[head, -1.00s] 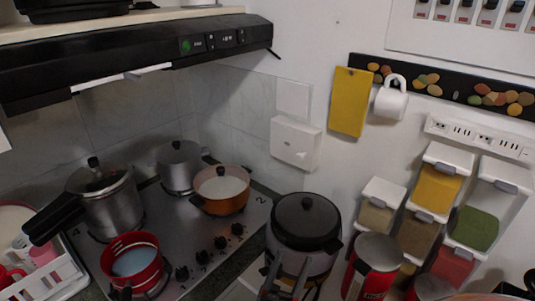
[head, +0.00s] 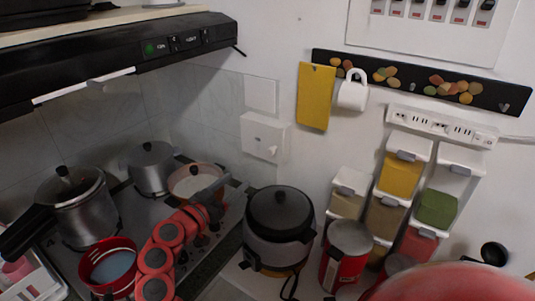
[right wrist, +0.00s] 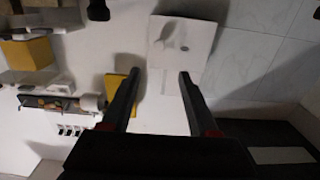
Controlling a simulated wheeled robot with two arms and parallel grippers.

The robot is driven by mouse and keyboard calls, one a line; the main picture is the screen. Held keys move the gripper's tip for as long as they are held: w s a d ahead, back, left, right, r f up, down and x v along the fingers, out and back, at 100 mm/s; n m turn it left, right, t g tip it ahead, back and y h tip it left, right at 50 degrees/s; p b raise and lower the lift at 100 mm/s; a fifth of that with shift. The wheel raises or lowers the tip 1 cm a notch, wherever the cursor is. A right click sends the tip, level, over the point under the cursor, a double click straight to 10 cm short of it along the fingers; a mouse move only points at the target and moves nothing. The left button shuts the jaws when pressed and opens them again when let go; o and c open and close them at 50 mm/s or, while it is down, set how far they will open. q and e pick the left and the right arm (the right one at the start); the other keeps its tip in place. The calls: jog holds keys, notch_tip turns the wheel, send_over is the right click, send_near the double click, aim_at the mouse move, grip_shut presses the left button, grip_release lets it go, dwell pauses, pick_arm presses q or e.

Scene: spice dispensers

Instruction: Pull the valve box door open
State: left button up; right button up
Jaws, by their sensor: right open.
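The valve box (head: 264,137) is a white square box on the wall, right of the stove, with a small light handle at its lower right. Its door looks shut. In the right wrist view the valve box (right wrist: 182,42) appears upside down, ahead of the fingers. My right gripper (head: 230,184) is in front of the orange pot, left of and below the box in the head view. In the right wrist view the right gripper (right wrist: 160,74) is open, with nothing between its two dark fingers, apart from the box. My left gripper is not in view.
The orange pot (head: 184,184), a red pot (head: 109,267) and steel pots are on the stove. A black-lidded cooker (head: 280,212) stands below the box. A yellow board (head: 316,95) hangs right of it. The range hood (head: 110,60) juts out at upper left.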

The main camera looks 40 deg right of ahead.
aim_at(269, 153)
jog(key=p+x, duration=0.3)
jog(key=x, duration=1.2)
jog(key=shift+d+p, duration=0.35)
jog(key=shift+w+d+f, duration=0.1)
jog(key=shift+w+d, duration=0.1)
jog(key=shift+d, duration=0.2)
grip_shut()
